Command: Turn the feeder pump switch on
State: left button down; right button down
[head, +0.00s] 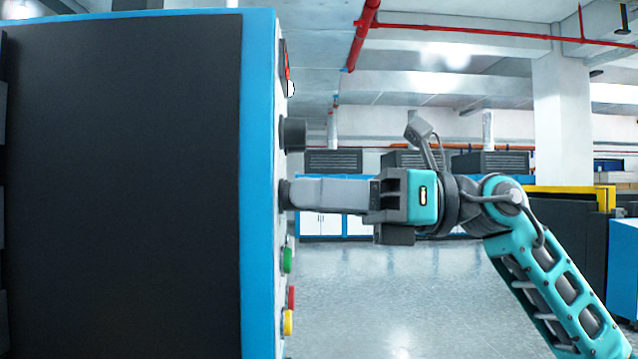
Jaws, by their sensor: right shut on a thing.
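A tall cabinet (258,200) with a black side and blue edge fills the left of the head view, and its control face is seen almost edge-on. Two dark knobs stick out of that face, an upper one (294,133) and a lower one (283,195). My right gripper (292,194) reaches in level from the right and is shut on the lower knob, its fingers hiding part of it. No label is readable, so I cannot tell which knob is the feeder pump switch or its set position. My left gripper is not in view.
Below the held knob are a green button (287,260), a red button (291,297) and a yellow button (287,322). A red part (287,66) sits higher up. The floor (400,290) right of the cabinet is clear. Blue-and-white cabinets (322,222) stand far back.

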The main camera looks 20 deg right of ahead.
jog(key=shift+m, duration=0.6)
jog(key=c, duration=0.8)
grip_release()
jog(key=shift+d, duration=0.15)
